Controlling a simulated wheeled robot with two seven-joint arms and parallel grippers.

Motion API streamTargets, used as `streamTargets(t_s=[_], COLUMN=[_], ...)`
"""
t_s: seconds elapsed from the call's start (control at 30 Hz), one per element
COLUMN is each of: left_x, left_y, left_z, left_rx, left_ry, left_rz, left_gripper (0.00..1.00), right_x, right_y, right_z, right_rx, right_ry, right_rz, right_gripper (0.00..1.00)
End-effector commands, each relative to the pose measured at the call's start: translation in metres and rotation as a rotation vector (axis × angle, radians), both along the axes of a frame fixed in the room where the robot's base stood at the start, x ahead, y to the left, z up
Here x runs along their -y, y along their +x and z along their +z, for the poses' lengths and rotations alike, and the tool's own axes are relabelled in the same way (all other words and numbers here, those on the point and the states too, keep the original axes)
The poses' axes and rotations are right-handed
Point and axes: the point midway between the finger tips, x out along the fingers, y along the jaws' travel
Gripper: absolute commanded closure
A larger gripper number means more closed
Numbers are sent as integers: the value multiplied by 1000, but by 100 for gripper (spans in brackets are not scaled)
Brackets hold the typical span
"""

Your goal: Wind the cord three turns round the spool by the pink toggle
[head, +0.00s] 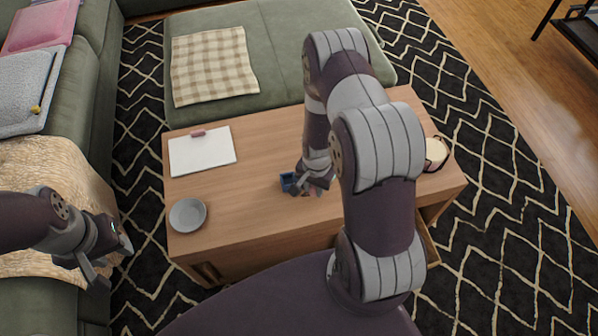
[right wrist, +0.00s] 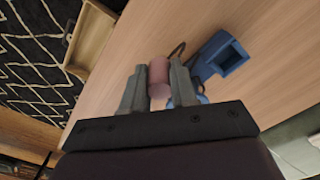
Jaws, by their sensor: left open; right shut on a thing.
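The pink toggle (right wrist: 158,72) is clamped between the fingers of my right gripper (right wrist: 159,88) in the right wrist view. A dark cord (right wrist: 177,50) runs from near the toggle toward a blue spool piece (right wrist: 222,58), which stands on the table just beside the gripper. In the head view the blue spool piece (head: 288,182) shows at the left of my right gripper (head: 316,188); the toggle is mostly hidden there. How much cord lies round the spool cannot be told. My left gripper (head: 100,272) is open and empty, left of the table.
The wooden table (head: 260,220) carries a grey bowl (head: 187,215), white paper (head: 202,152) with a pinkish item (head: 198,133), and a round cream-topped container (head: 436,150) at right. An open drawer (right wrist: 90,35) juts from the table. The table's middle left is clear.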

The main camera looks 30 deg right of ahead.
Motion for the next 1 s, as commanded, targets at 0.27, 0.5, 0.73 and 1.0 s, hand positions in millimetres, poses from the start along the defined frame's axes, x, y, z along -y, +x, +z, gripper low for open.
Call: streamTargets(t_s=[0.27, 0.5, 0.73, 1.0], left_x=[0, 0, 0, 0], left_y=[0, 0, 0, 0], left_z=[3, -8, -14, -14], left_rx=[0, 0, 0, 0], left_ry=[0, 0, 0, 0], left_rz=[0, 0, 0, 0], left_gripper=[57, 57, 57, 57], right_x=[51, 88, 107, 110], right_y=[-11, 7, 22, 24], right_z=[0, -3, -2, 0], right_rx=[0, 2, 1, 0], right_ry=[0, -1, 0, 0], right_rz=[-4, -1, 0, 1], right_gripper=[100, 100, 100, 100])
